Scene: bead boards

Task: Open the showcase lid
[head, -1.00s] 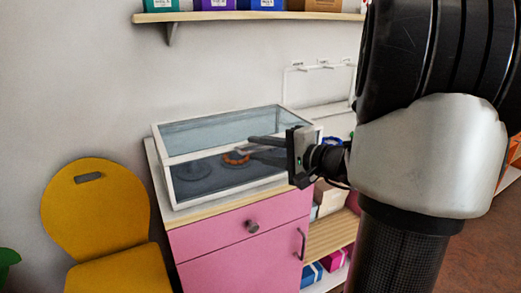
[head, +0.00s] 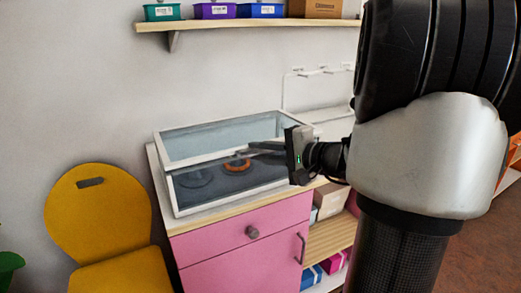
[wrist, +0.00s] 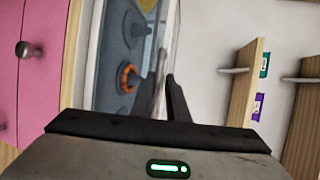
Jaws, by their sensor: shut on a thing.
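The showcase (head: 177,198) is a low, white-framed glass box on top of a pink cabinet. Its glass lid (head: 205,140) lies over the top and looks down, or nearly so. An orange bead ring (head: 237,165) sits on a dark round stand inside, and it also shows in the wrist view (wrist: 128,77). My gripper (head: 252,148) reaches in from the right at the front edge of the lid. In the wrist view my gripper (wrist: 160,88) has its fingers close together on a thin pale edge, which looks like the lid's front rim. The exact contact is partly hidden.
A yellow chair (head: 97,215) stands left of the pink cabinet (head: 230,262). A shelf (head: 255,21) with several boxes hangs on the wall above. A white rack (head: 320,71) stands behind at the right. The wall above the lid is clear up to the shelf.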

